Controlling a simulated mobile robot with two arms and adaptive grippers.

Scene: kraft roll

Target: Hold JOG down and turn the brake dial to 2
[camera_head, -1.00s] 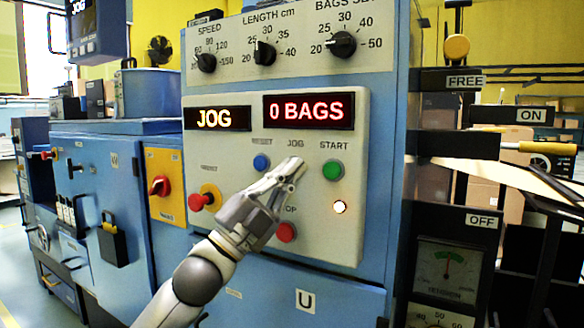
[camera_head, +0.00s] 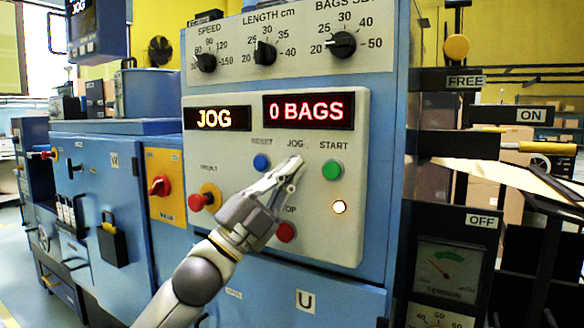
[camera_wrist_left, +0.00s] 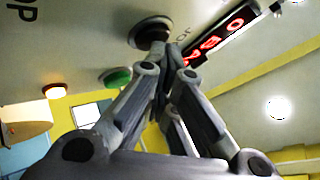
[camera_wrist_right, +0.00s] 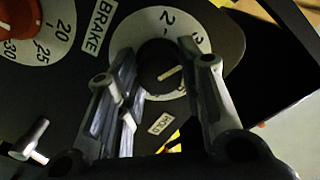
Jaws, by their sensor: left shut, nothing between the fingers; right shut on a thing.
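My left gripper (camera_head: 296,163) is shut and empty, its tips at the JOG button under the JOG label (camera_head: 295,143). In the left wrist view the dark JOG button (camera_wrist_left: 150,32) is at the fingertips, which seem to press it. The display (camera_head: 217,118) reads JOG. In the right wrist view my right gripper (camera_wrist_right: 160,80) is shut on the black knob of the brake dial (camera_wrist_right: 160,58). The knob's white pointer line is tilted up to the right, nearer the 3 than the 2. A finger hides part of the dial's scale.
The red stop button (camera_head: 286,232) and green START button (camera_head: 332,170) are close to the left gripper. The tension gauge (camera_head: 447,270) has its needle towards the upper left. Beside the brake dial are an orange-red knob (camera_wrist_right: 18,15) and a metal lever (camera_wrist_right: 30,140).

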